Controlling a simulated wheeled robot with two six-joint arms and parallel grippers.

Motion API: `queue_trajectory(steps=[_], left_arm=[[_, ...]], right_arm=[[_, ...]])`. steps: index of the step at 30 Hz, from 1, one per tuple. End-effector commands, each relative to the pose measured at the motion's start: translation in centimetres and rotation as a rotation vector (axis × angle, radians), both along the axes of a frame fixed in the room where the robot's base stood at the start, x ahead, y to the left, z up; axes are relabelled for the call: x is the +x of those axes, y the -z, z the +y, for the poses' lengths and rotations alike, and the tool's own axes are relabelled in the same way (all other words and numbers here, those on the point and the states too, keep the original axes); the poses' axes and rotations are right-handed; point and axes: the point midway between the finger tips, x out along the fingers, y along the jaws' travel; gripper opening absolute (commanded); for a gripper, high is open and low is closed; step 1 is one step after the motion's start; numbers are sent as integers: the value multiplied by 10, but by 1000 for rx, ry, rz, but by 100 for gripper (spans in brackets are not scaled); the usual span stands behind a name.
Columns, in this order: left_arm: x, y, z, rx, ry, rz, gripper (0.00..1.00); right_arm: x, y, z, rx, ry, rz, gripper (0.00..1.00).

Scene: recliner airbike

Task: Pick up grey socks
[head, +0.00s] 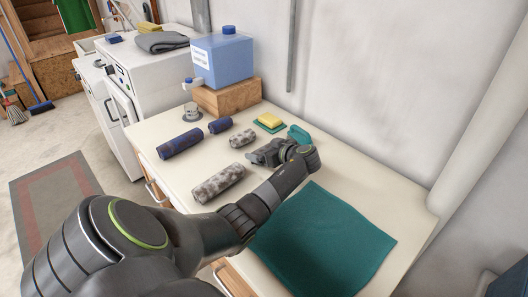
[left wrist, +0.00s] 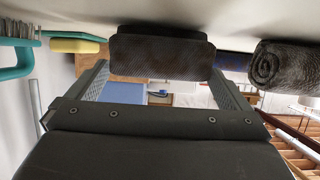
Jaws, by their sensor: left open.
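Two rolled grey mottled bundles, which look like the grey socks, lie on the cream worktop. The smaller grey roll (head: 242,138) is at the back and the larger grey roll (head: 217,183) is nearer the front. My left gripper (head: 254,157) is open and low over the worktop, just right of both rolls. In the left wrist view, one dark grey roll (left wrist: 160,52) shows ahead between the open fingers (left wrist: 160,85); contact cannot be told. Another grey roll (left wrist: 284,66) shows at right, outside the fingers. My right gripper is out of view.
Navy rolls (head: 180,143) lie at left. A yellow sponge (head: 269,120) and a teal item (head: 298,134) are behind my gripper. A blue jug (head: 222,60) stands on a wooden block (head: 228,98). A green cloth (head: 322,240) covers the front right.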

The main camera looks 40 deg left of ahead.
Motion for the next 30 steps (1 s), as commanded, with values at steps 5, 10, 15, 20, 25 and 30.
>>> queue_trajectory(steps=[5, 10, 15, 20, 25, 30], left_arm=[[1, 2, 3, 0, 1, -1, 100], [1, 1, 2, 0, 1, -1, 92], [0, 1, 2, 0, 1, -1, 70], [1, 1, 2, 0, 1, -1, 59], [1, 0, 2, 0, 1, -1, 59], [1, -17, 2, 1, 1, -6, 59]], right_arm=[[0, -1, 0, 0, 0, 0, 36], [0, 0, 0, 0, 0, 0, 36], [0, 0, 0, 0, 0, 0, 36], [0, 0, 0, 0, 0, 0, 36], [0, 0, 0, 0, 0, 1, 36], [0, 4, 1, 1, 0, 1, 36]])
